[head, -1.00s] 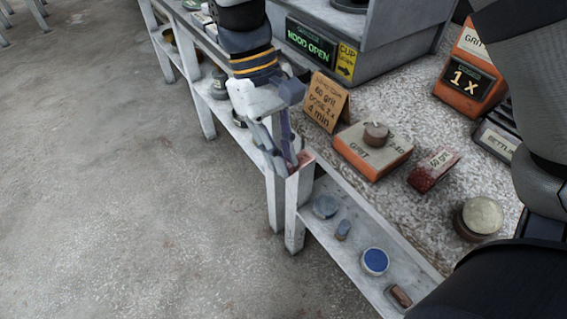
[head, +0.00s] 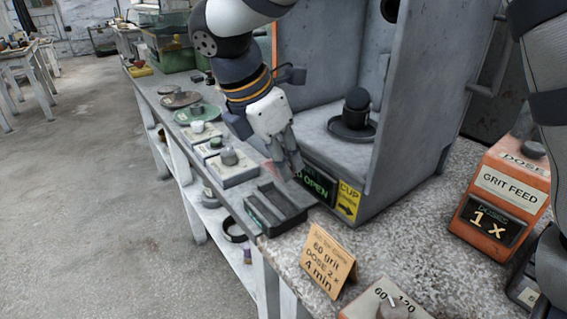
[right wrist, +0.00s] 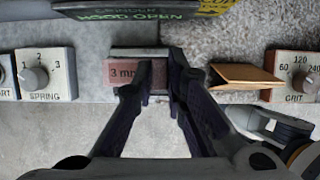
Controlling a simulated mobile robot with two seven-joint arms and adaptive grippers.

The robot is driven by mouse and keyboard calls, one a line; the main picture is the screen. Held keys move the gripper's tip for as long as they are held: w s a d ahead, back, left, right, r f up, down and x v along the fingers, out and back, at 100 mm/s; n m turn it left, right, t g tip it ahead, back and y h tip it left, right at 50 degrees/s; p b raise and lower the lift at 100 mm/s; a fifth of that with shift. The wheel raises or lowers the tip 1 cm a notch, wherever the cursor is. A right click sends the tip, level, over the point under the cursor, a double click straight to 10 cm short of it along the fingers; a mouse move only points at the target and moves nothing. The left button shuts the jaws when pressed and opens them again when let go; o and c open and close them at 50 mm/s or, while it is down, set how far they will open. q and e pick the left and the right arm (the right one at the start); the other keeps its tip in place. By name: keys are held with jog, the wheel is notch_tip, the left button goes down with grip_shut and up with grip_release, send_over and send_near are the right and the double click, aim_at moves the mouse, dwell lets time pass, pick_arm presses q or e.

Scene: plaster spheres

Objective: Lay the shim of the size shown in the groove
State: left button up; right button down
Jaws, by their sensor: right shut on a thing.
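My right gripper (head: 287,168) is shut and hangs above the bench by the hood's front. In the right wrist view, a pinkish-red piece marked 3 mm (right wrist: 121,73) shows at the fingertips (right wrist: 160,80), partly behind one finger. In the head view the fingers hide most of what they hold. A black tray with long slots (head: 285,207) sits on the bench edge just below the gripper. A small green display is on its front; its text is too small to read.
The grey hood housing (head: 390,185) stands behind the tray. A tan card (head: 326,262) stands in front, to the right. Pale knob boxes (head: 228,166) line the bench on the left. An orange grit feed (head: 500,200) is at the right.

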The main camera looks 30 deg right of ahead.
jog(key=shift+w+d, duration=0.2)
jog(key=shift+w, duration=0.2)
jog(key=shift+s+a+r, duration=0.15)
jog(key=shift+s, duration=0.2)
jog(key=shift+w+f, duration=0.1)
jog(key=shift+f, duration=2.75)
jog(key=shift+f, duration=1.1)
jog(key=c, duration=1.5)
grip_release()
jog(key=shift+c, duration=0.2)
jog(key=shift+r, duration=2)
